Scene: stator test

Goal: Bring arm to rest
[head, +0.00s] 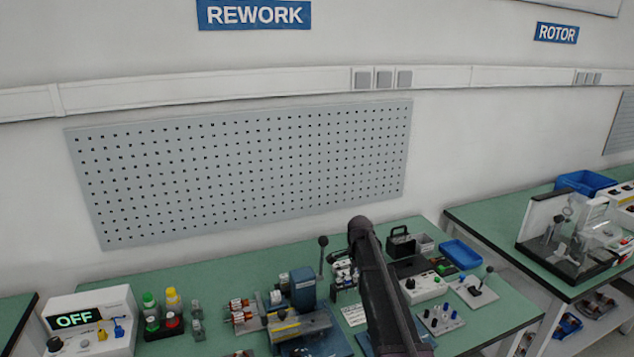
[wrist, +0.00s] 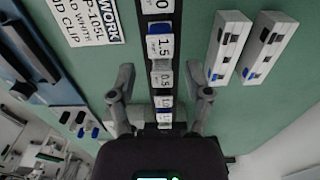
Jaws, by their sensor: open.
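My gripper (wrist: 162,92) shows in the wrist view with its two grey fingers apart. A black strip with white labelled blocks (wrist: 162,78), marked with numbers such as 1.5 and 0.5, runs between and beyond the fingers. I see no block gripped, and I cannot tell how far the fingertips are from the strip. In the head view my dark arm (head: 380,290) reaches over the middle of the green rework bench (head: 225,280). My gripper cannot be made out there.
In the wrist view, two grey blocks (wrist: 228,45) (wrist: 265,45) lie to the right and a printed card (wrist: 85,20) to the upper left. In the head view, a blue-grey machine (head: 302,290), a blue tray (head: 461,254) and a box reading OFF (head: 90,318) stand around the arm.

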